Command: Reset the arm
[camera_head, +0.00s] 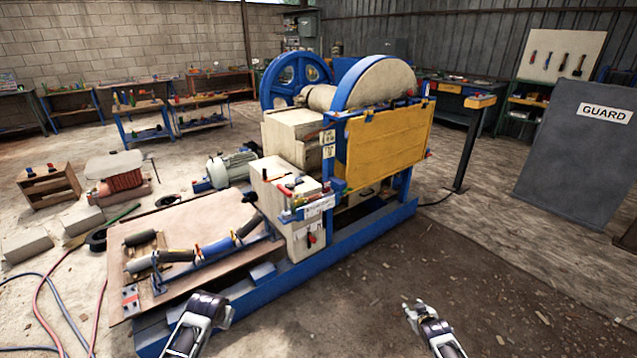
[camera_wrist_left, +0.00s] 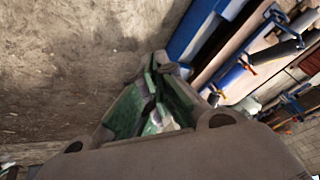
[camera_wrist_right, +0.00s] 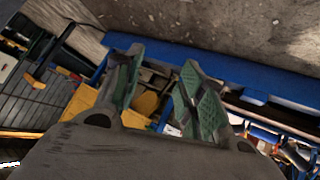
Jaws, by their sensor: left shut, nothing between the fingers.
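My left arm comes in at the bottom of the head view, and its gripper (camera_head: 221,315) hangs in front of the crusher's blue base. In the left wrist view the left gripper (camera_wrist_left: 160,62) has its green-lined fingers together at the tips, with nothing held. My right gripper (camera_head: 412,308) is above the dark floor at the lower right, clear of the machine. In the right wrist view the right gripper (camera_wrist_right: 160,68) has its fingers apart, with nothing held between them. The jaw crusher (camera_head: 390,85) stands in the middle of the head view.
A yellow panel (camera_head: 385,150) covers the crusher's side. A board (camera_head: 190,222) with rollers lies left. A grey GUARD panel (camera_head: 575,155) stands right. Open floor (camera_head: 490,265) lies right of the crusher.

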